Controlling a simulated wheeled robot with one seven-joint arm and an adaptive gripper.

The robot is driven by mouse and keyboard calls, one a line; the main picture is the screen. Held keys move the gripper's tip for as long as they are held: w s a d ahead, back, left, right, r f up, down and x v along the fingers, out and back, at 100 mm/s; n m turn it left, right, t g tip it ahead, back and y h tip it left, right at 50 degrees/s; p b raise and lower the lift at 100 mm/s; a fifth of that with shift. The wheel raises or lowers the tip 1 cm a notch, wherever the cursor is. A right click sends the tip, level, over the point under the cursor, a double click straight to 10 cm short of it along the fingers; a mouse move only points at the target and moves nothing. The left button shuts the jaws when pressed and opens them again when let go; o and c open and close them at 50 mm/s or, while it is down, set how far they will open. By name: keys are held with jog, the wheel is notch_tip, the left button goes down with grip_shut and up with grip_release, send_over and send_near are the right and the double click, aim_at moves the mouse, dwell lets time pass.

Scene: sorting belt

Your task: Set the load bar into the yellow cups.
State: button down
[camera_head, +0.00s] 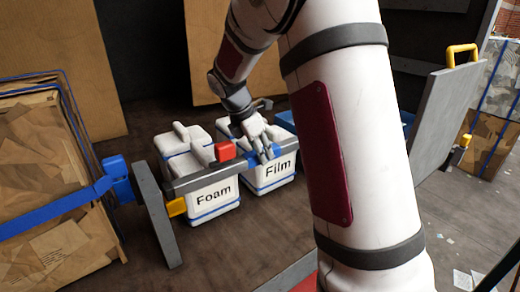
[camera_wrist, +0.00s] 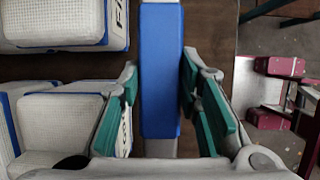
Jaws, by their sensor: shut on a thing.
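The load bar (camera_head: 203,180) is a long grey bar with a blue grip section and a red block (camera_head: 225,151) on it. My gripper (camera_head: 266,152) is shut around the blue section, which also shows between the teal finger pads in the wrist view (camera_wrist: 160,75). The bar's left end is close to the left grey plate (camera_head: 156,215), just above a yellow cup (camera_head: 177,207); I cannot tell if they touch. Another yellow cup (camera_head: 465,140) is on the right grey plate (camera_head: 440,115).
White containers marked Foam (camera_head: 213,197) and Film (camera_head: 270,182) stand beneath the bar. A strapped cardboard bale (camera_head: 50,170) is at the left, another (camera_head: 488,135) at the far right. A blue bin (camera_head: 406,118) is partly hidden behind my arm. Floor in front is mostly clear.

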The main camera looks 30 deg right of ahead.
jog(key=shift+f, duration=1.25)
jog(key=c, duration=1.2)
grip_release()
jog(key=shift+o, duration=0.6)
jog(key=shift+f, duration=0.1)
jog(key=v, duration=1.2)
jog(key=s+a+m+t+y+b, duration=0.2)
jog(key=s+a+m, duration=0.4)
jog(key=s+m, duration=0.3)
jog(key=s+a+m+t+y+b, duration=0.1)
jog(key=s+a+m+t+y, duration=0.1)
jog(key=s+a+m, duration=0.4)
jog(key=s+m+t, duration=0.1)
jog(key=s+m, duration=0.2)
jog(key=s, duration=0.4)
jog(key=shift+a+y+b, duration=0.3)
jog(key=shift+a+b, duration=0.1)
